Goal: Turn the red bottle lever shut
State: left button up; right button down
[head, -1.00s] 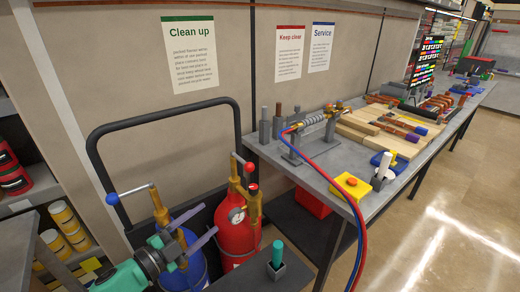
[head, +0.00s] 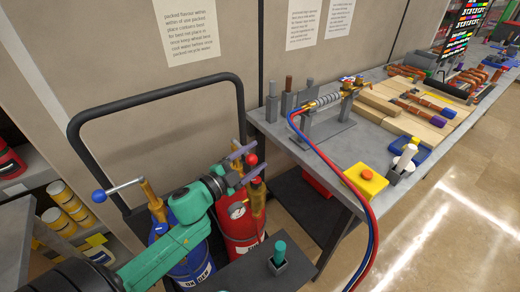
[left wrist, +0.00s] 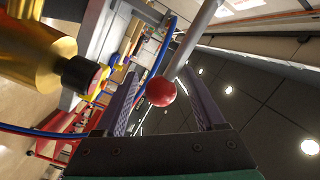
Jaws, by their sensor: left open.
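The red bottle (head: 236,241) stands upright in the cart beside the bench, with a brass valve and a gauge on top. Its lever ends in a red ball knob (head: 251,160), which also shows in the left wrist view (left wrist: 161,92) on a grey rod (left wrist: 193,42). My left gripper (head: 247,165) is open at the top of the red bottle. In the left wrist view the knob appears between the two spread fingers; I cannot tell whether either touches it. The brass valve (left wrist: 35,50) is at the left there. In the head view my arm and gripper partly hide the valve and lever.
The blue bottle (head: 191,270) stands left of the red one, its lever ending in a blue knob (head: 99,196). The black cart handle (head: 150,85) arches behind. The bench (head: 285,143) on the right carries a hose fixture and a yellow box (head: 365,181). Red and blue hoses hang off its front.

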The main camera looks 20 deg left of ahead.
pick_arm(q)
jog(key=shift+x, duration=1.15)
jog(key=shift+s+d, duration=0.1)
grip_shut()
dwell(0.4)
